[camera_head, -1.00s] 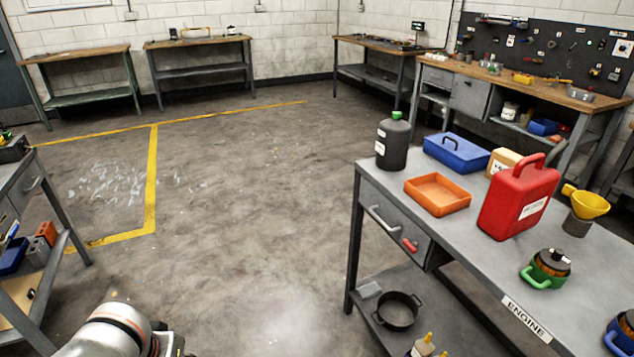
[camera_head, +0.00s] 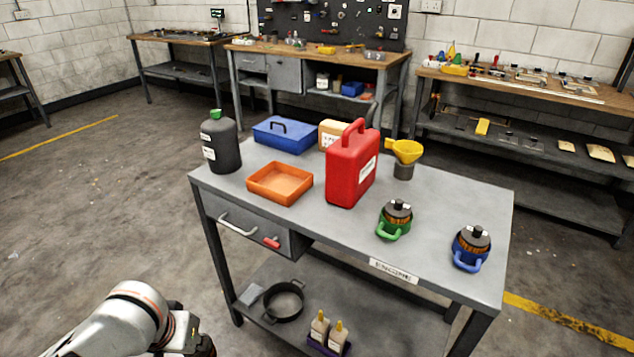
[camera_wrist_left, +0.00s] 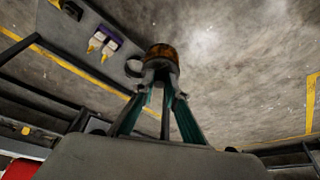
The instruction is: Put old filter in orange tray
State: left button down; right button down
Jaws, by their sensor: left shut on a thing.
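The orange tray (camera_head: 280,183) sits empty on the grey workbench, between the black bottle and the red can. In the left wrist view my left gripper (camera_wrist_left: 160,84) is shut on a small round thing with a dirty brown-orange band and a dark ring handle, which looks like the old filter (camera_wrist_left: 161,52). It is held over the floor. In the head view my left arm (camera_head: 130,315) is low at the left, in front of the bench, its gripper cut off by the bottom edge and the held thing out of sight. My right gripper is not in view.
On the grey bench (camera_head: 450,205) stand a black bottle (camera_head: 220,145), a blue box (camera_head: 285,135), a red can (camera_head: 350,175), a yellow funnel (camera_head: 406,150), a green-handled filter (camera_head: 395,220) and a blue-handled filter (camera_head: 470,248). A black pan (camera_head: 284,300) lies on the lower shelf.

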aim_at(281, 186)
jog(key=i+j+z, duration=0.1)
jog(key=j+z, duration=0.3)
jog(key=i+j+z, duration=0.1)
jog(key=z, duration=0.3)
jog(key=j+z, duration=0.25)
jog(key=j, duration=0.65)
